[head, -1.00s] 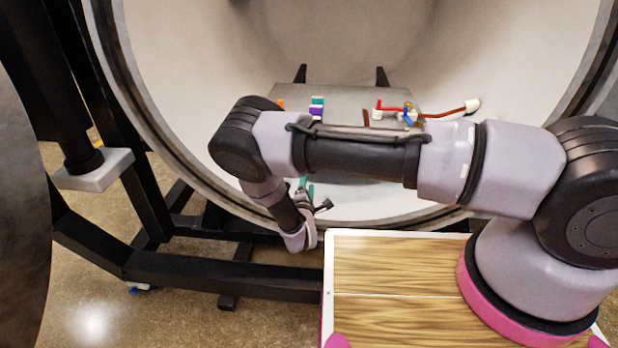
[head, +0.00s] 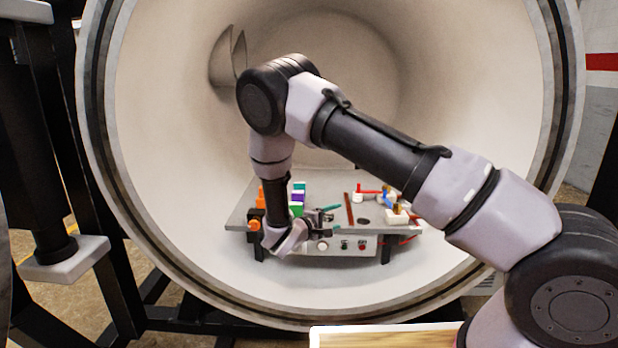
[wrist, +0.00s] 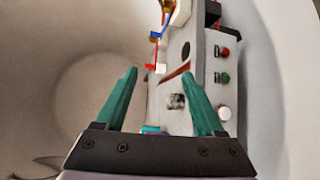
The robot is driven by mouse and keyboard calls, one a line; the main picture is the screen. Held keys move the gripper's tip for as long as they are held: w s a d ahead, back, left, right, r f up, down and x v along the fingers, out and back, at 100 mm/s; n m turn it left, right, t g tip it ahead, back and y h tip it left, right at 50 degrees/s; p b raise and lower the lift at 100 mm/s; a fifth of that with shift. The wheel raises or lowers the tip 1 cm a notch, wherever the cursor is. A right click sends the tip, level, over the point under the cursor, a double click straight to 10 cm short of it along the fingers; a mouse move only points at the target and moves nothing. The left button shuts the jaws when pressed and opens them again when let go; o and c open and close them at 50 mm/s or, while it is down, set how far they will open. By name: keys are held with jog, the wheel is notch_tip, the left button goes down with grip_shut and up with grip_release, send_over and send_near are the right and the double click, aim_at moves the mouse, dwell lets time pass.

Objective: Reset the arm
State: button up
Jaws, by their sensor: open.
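My gripper (wrist: 160,100) shows in the wrist view with two green fingers spread apart and nothing between them. In the head view my gripper (head: 333,212) is at the front edge of the grey metal table (head: 345,222) inside the furnace chamber. My arm bends up and over from the right, with its elbow high and its forearm pointing down. The wrist partly hides the table's front left part. In the wrist view the table's panel (wrist: 226,95) stands on edge beside the right finger, with red, green and white buttons.
The round chamber (head: 180,130) surrounds the table, with its rim (head: 110,200) close on the left. On the table are orange parts (head: 254,223), a stack of coloured blocks (head: 297,198), a brown strip (head: 349,208) and red, blue and white fittings (head: 388,199).

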jog(key=s+d+r+m+g+y, duration=0.1)
jog(key=s+d+r+m+g, duration=0.4)
jog(key=d+r, duration=0.35)
jog(key=s+d+r+m+g+y, duration=0.2)
jog(key=s+d+r+m+g, duration=0.3)
jog(key=d+r, duration=0.4)
jog(key=s+r+m+t+y, duration=0.5)
jog(key=s+r+y, duration=0.4)
jog(key=s+r, duration=1)
jog(key=shift+s+a+y, duration=0.2)
jog(key=shift+s+y, duration=0.2)
jog(key=shift+r, duration=0.1)
